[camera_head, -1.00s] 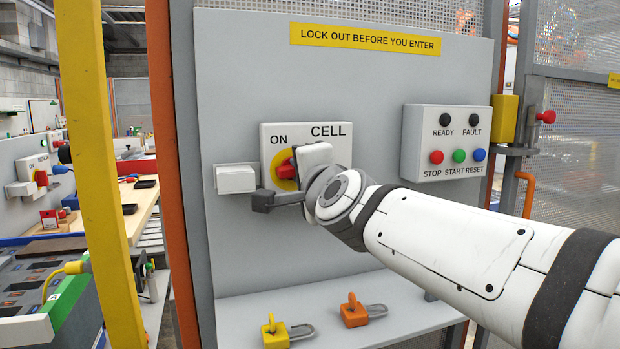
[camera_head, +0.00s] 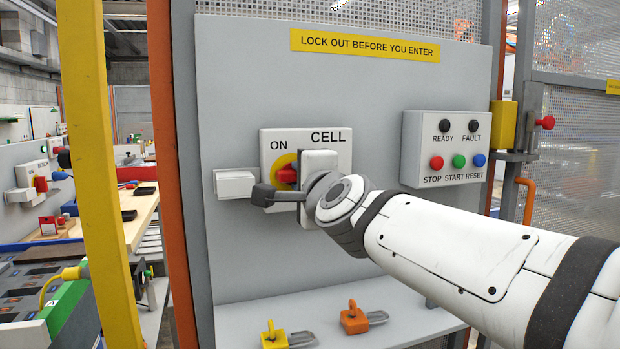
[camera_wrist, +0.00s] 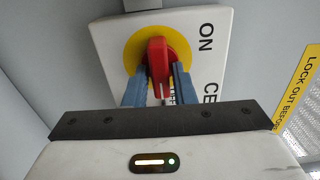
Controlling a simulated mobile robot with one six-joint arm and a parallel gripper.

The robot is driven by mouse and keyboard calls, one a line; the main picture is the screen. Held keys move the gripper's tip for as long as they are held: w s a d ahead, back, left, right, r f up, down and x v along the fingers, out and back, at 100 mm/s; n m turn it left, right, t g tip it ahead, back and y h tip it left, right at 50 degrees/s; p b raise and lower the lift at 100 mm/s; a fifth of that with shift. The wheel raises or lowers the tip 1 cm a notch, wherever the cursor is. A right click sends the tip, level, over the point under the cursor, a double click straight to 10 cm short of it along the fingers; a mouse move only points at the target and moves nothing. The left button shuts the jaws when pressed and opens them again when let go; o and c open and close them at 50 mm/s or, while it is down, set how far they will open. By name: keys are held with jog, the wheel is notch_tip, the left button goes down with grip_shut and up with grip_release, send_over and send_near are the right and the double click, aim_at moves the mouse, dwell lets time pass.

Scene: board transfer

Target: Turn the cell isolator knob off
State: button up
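The cell isolator knob (camera_head: 287,174) is a red handle on a yellow disc, mounted on a white box (camera_head: 335,139) marked CELL and ON. In the wrist view the red knob (camera_wrist: 158,55) lies along the picture's upright direction, with ON to its right. My gripper (camera_wrist: 160,82) is at the knob, its two blue-grey fingers on either side of the handle's near end. Gaps show between fingers and handle, so it looks open around the knob. In the head view my gripper (camera_head: 285,187) covers the knob's right part and much of the box.
A white block (camera_head: 235,184) sits left of the box. A button box (camera_head: 447,147) is on the right of the panel. A yellow padlock (camera_head: 273,337) and an orange padlock (camera_head: 354,319) are on the shelf below. A yellow post (camera_head: 97,170) stands at left.

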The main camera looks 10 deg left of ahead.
jog(key=shift+o, duration=1.4)
jog(key=p+v, duration=0.2)
jog(key=v, duration=0.5)
jog(key=shift+s, duration=0.4)
jog(key=shift+d, duration=0.15)
